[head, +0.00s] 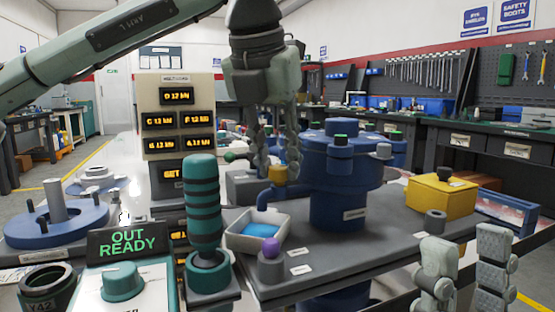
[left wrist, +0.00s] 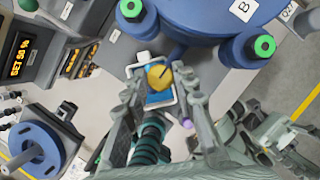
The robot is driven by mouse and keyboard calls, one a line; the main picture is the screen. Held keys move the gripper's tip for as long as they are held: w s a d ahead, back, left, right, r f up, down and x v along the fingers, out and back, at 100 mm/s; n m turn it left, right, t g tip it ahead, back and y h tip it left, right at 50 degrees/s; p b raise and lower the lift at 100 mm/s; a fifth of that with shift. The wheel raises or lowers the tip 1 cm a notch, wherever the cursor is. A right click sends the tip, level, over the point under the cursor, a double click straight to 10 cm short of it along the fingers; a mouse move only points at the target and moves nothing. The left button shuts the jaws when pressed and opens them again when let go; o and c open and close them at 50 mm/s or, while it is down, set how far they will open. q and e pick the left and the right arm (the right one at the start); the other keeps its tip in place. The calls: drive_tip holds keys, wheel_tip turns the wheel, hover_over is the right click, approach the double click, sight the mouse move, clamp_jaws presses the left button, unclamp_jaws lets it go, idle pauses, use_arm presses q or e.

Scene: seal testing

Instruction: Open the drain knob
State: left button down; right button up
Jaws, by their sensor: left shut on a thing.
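The drain knob (head: 278,175) is a yellow-orange cap on a short bent pipe at the left of the blue vessel (head: 340,185). In the left wrist view the knob (left wrist: 159,77) shows a dark line across its top. My left gripper (head: 278,168) reaches down from above, its fingers on either side of the knob and shut on it; its fingertips also show in the left wrist view (left wrist: 160,82). A white tray with blue inside (head: 240,239) sits below the pipe. My right gripper (head: 465,255) is open and empty at the lower right.
A purple-topped post (head: 271,248) and a teal ribbed cylinder (head: 203,205) stand near the tray. A yellow box (head: 440,196) is right of the vessel. A display panel (head: 178,115) stands behind, left.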

idle(0.3)
use_arm(q)
drive_tip(key=c, duration=1.5)
unclamp_jaws()
drive_tip(key=v, duration=1.2)
